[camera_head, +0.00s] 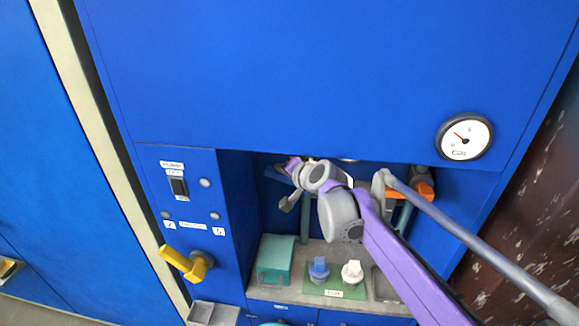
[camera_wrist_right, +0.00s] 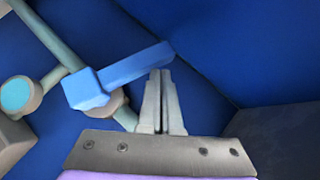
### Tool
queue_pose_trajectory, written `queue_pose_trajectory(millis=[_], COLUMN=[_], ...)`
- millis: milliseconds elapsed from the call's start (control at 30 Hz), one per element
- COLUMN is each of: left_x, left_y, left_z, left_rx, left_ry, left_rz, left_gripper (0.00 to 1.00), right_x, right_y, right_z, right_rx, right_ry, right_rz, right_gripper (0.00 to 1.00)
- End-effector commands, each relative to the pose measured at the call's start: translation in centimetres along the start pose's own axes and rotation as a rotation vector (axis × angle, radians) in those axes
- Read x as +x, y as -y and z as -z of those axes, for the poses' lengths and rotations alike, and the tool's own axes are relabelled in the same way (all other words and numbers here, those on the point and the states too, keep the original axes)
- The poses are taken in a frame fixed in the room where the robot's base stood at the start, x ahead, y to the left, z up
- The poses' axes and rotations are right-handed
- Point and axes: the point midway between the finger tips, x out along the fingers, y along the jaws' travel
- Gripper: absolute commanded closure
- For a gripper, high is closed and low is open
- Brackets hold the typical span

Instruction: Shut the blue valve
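The blue valve shows in the right wrist view as a bright blue bar handle (camera_wrist_right: 125,75) on a grey-green pipe fitting, slanting up to the right. In the head view I cannot pick this handle out clearly around my arm. My right gripper (camera_head: 289,203) is inside the recess of the blue cabinet, at its upper left. In the right wrist view its two fingers (camera_wrist_right: 161,80) are together with nothing seen between them. Their tips are at the handle's right part; I cannot tell whether they touch it. My left gripper is not in view.
An orange handle (camera_head: 422,189) is at the recess's right. Below, a teal box (camera_head: 275,260), a blue knob (camera_head: 318,269) and a white knob (camera_head: 352,272) stand on the shelf. A yellow lever (camera_head: 176,258) sticks out at left. A gauge (camera_head: 465,137) is upper right.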

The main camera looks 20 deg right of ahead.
Motion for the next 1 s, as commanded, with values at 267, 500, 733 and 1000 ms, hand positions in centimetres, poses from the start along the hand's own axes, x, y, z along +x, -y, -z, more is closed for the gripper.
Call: queue_pose_trajectory(millis=[267,500,733,1000], left_x=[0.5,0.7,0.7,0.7], left_y=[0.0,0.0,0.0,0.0], left_z=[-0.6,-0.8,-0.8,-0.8], left_rx=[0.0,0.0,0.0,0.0], left_ry=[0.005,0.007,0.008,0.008], left_rz=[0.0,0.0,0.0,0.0], left_gripper=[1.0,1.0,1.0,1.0], right_x=[1.3,2.0,2.2,2.2], right_y=[-0.4,-0.7,-0.8,-0.9], right_z=[-1.4,-2.0,-2.2,-2.2], right_rx=[-0.001,0.001,0.001,0.0], right_ry=[0.002,0.001,0.001,0.001], right_rz=[0.0,0.001,0.001,0.001], right_gripper=[1.0,1.0,1.0,1.0])
